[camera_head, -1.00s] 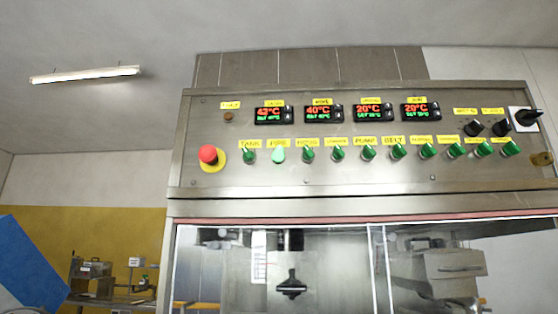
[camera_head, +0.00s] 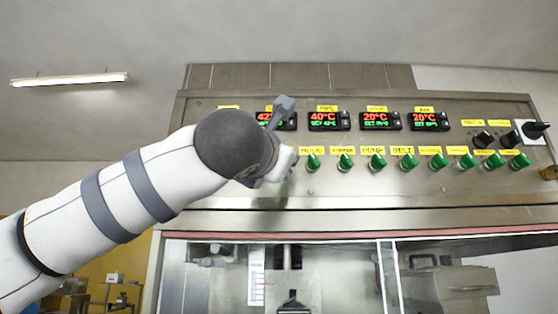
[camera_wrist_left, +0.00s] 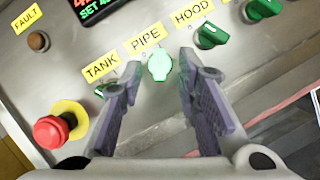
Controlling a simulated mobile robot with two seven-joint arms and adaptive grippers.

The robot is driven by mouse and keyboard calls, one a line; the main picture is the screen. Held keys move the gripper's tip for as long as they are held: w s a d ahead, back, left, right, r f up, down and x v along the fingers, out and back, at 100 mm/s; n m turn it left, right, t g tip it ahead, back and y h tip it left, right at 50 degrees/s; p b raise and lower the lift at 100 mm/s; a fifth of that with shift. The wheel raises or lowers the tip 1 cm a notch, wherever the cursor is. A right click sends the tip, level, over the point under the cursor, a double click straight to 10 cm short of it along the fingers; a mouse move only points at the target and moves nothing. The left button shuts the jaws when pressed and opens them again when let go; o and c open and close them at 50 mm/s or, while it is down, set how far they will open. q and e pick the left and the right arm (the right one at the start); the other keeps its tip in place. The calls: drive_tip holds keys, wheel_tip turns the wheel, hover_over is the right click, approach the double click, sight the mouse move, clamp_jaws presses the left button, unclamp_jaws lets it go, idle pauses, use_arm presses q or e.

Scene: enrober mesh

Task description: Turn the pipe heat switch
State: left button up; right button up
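The pipe heat switch (camera_wrist_left: 159,65) is a light green, lit knob under the yellow PIPE label (camera_wrist_left: 145,37) in the left wrist view. My left gripper (camera_wrist_left: 157,88) is open, with its two fingers on either side of the switch in that view and nothing held between them. I cannot tell whether the fingertips touch the panel. In the head view my left gripper (camera_head: 280,140) and forearm hide the pipe switch, the tank switch and the red button. My right gripper is not in view.
The hood switch (camera_wrist_left: 211,36) is close to the right finger, and the tank switch (camera_wrist_left: 104,88) is partly behind the left finger. A red stop button (camera_wrist_left: 50,131) is at the lower left. Several green switches (camera_head: 377,161) and temperature displays (camera_head: 375,121) line the steel panel (camera_head: 450,200).

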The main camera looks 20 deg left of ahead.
use_arm(q)
drive_tip(key=shift+w+r, duration=0.25)
drive_tip(key=shift+w, duration=0.35)
clamp_jaws()
drive_tip(key=n+y, duration=0.2)
drive_tip(key=n, duration=0.3)
drive_tip(key=n+g+y, duration=0.1)
drive_tip(key=n+y, duration=0.2)
drive_tip(key=n, duration=0.3)
drive_tip(key=n+g+y, duration=0.1)
drive_tip(key=n+y, duration=0.2)
drive_tip(key=n, duration=0.3)
drive_tip(key=shift+w+d, duration=0.1)
drive_tip(key=shift+d, duration=0.25)
drive_tip(key=shift+n+g+y, duration=0.3)
drive_tip(key=shift+n, duration=0.1)
unclamp_jaws()
